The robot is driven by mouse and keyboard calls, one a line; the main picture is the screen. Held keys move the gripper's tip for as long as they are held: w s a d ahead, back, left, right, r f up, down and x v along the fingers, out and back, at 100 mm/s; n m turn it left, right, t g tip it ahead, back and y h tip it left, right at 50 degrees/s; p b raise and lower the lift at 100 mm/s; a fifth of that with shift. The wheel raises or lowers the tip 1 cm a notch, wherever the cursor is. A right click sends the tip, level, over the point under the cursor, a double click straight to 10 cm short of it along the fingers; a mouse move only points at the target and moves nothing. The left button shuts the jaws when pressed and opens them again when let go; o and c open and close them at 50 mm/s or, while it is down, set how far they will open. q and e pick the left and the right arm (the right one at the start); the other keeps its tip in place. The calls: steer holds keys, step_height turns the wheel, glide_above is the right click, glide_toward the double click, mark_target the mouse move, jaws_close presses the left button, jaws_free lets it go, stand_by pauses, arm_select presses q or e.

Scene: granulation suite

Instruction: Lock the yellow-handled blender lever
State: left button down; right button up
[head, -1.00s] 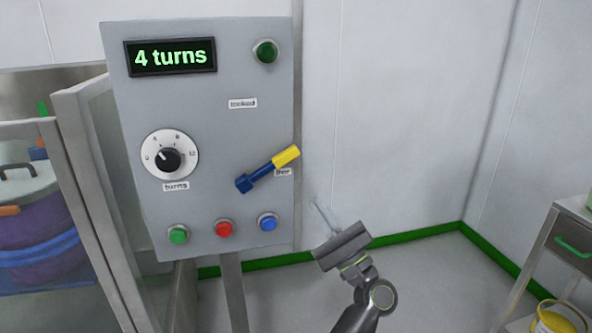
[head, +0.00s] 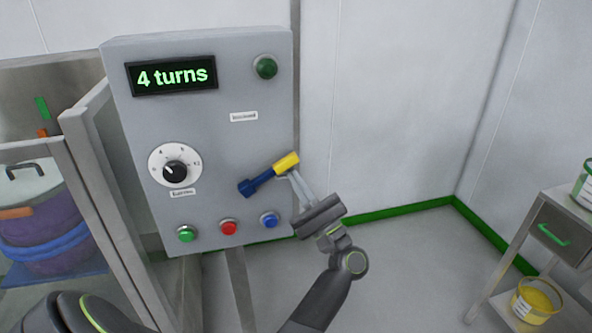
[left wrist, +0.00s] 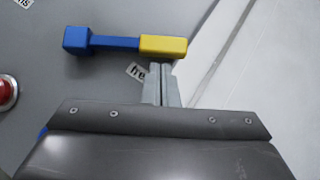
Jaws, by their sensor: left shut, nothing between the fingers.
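The lever has a blue arm (head: 262,180) and a yellow handle (head: 286,161). It slants up to the right from its blue pivot on the grey panel (head: 215,140), beside a partly covered label (left wrist: 136,70) that seems to start "fre". A label (head: 244,116) that appears to read "locked" sits above it. My left gripper (head: 291,176) is shut and empty, its fingertips just under the yellow handle. In the left wrist view the fingertips (left wrist: 163,68) lie right below the handle (left wrist: 163,47); I cannot tell if they touch. My right gripper is not in view.
The panel also has a "4 turns" display (head: 172,75), a dial (head: 175,168), a green lamp (head: 266,67) and green, red (head: 229,227) and blue buttons below the lever. A glass-sided enclosure (head: 75,170) stands left. A steel cart (head: 545,235) stands right. Floor between is clear.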

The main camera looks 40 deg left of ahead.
mark_target(287, 166)
arm_select(q)
steer(key=shift+s+a+r, duration=0.1)
steer(key=shift+a+r, duration=0.05)
steer(key=shift+r, duration=0.1)
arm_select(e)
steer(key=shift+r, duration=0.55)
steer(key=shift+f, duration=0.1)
